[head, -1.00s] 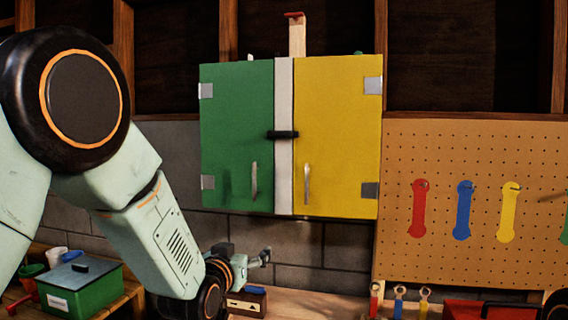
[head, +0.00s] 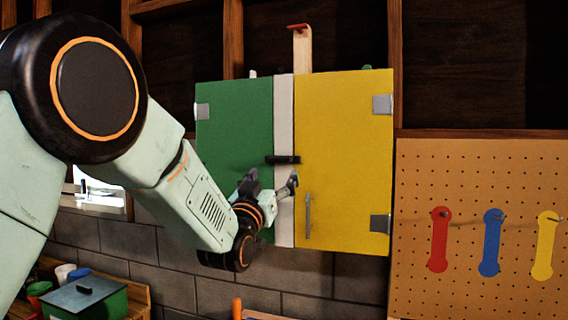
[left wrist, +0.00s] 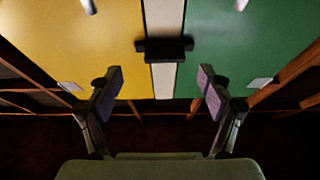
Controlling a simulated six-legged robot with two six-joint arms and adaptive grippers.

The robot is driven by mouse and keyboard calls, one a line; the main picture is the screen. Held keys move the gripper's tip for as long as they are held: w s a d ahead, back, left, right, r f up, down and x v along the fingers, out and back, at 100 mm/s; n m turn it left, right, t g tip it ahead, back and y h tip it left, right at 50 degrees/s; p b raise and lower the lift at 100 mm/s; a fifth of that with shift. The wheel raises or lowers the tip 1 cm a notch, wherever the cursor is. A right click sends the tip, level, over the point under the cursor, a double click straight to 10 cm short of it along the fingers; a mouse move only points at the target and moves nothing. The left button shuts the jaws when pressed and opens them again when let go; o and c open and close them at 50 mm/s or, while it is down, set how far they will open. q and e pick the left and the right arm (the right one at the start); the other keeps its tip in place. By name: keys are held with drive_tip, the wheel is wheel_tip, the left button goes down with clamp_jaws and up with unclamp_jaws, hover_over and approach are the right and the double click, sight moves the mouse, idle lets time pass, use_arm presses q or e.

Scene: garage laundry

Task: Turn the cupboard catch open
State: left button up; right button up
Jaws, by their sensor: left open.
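The cupboard has a green door (head: 235,125) on the left and a yellow door (head: 345,150) on the right, both shut, with a pale strip between them. A black catch (head: 283,160) lies level across the strip and overlaps both doors' edges. My left gripper (head: 271,185) is open and empty, just below the catch in the head view. In the left wrist view the doors look upside down; the catch (left wrist: 164,50) appears centred beyond the spread fingers (left wrist: 160,80), apart from them. My left arm hides the green door's lower part and handle. My right gripper is out of view.
The yellow door's handle (head: 308,215) stands out right of my gripper. A pegboard (head: 480,170) with coloured hanging tools is at the right. A green box (head: 85,298) with a grey lid is at lower left. A wooden piece (head: 302,48) with a red top rises above the cupboard.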

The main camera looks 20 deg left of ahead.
sight(278, 160)
use_arm(q)
drive_tip(key=x, duration=0.2)
drive_tip(key=p+x, duration=0.1)
drive_tip(key=x, duration=0.1)
drive_tip(key=p+x, duration=0.1)
drive_tip(key=x, duration=0.1)
drive_tip(key=shift+w+a, duration=0.25)
drive_tip(key=shift+w, duration=0.15)
drive_tip(key=shift+s+d+r+p, duration=0.1)
drive_tip(key=shift+p, duration=0.2)
drive_tip(key=shift+s+a+r, duration=0.15)
drive_tip(key=shift+s+r, duration=0.1)
drive_tip(key=shift+s, duration=0.25)
drive_tip(key=shift+s+a+r, duration=0.15)
drive_tip(key=shift+s+r, duration=0.1)
drive_tip(key=shift+s, duration=0.25)
drive_tip(key=shift+c, duration=0.8)
drive_tip(key=shift+w+f, duration=0.45)
drive_tip(key=shift+w, duration=0.35)
drive_tip(key=shift+c, duration=1.3)
drive_tip(key=shift+d, duration=0.15)
drive_tip(key=shift+c, duration=0.9)
drive_tip(key=shift+s+r, duration=0.15)
drive_tip(key=shift+s, duration=0.05)
drive_tip(key=shift+c, duration=0.7)
drive_tip(key=c, duration=0.4)
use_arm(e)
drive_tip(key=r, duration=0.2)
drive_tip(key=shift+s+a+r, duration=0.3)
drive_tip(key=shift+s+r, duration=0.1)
